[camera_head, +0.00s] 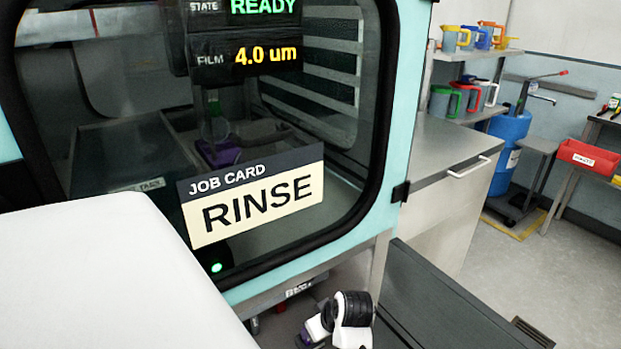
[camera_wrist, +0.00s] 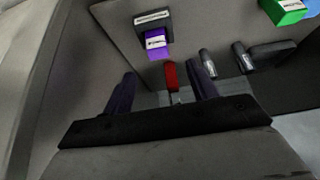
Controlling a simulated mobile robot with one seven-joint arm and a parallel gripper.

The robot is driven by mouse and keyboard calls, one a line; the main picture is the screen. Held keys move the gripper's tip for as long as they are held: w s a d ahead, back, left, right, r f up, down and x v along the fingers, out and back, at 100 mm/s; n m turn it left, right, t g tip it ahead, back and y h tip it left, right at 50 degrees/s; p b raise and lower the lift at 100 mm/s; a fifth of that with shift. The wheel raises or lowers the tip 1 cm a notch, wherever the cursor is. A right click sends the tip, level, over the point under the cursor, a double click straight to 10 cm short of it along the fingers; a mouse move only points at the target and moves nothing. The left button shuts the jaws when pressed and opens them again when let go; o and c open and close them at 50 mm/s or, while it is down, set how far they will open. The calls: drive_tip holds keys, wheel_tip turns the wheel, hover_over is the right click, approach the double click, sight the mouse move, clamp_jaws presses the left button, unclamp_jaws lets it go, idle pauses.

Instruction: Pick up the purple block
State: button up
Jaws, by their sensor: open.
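In the wrist view a purple block (camera_wrist: 157,43) with a white label is at the upper middle, adjoining a dark grey piece with a pale label (camera_wrist: 152,18). My gripper (camera_wrist: 164,69) has its two dark fingers spread apart. The purple block lies beyond the fingertips, above and slightly left of the gap between them in the picture. No contact shows. In the head view a purple object (camera_head: 218,151) shows dimly behind the cabinet window; I cannot tell whether it is the same block.
A red piece (camera_wrist: 171,74) shows between the fingers. Dark cylindrical parts (camera_wrist: 243,57) are to the right, a green block (camera_wrist: 284,12) at the upper right. In the head view, the teal-framed cabinet (camera_head: 398,110) has a RINSE card (camera_head: 255,203); a grey counter (camera_head: 440,150) stands right.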

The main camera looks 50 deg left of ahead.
drive_tip(key=p+x, duration=0.1)
drive_tip(key=x, duration=0.8)
drive_tip(key=shift+w+a+f+p, duration=0.1)
drive_tip(key=shift+w+p, duration=0.05)
drive_tip(key=shift+p, duration=0.15)
drive_tip(key=c, duration=1.1)
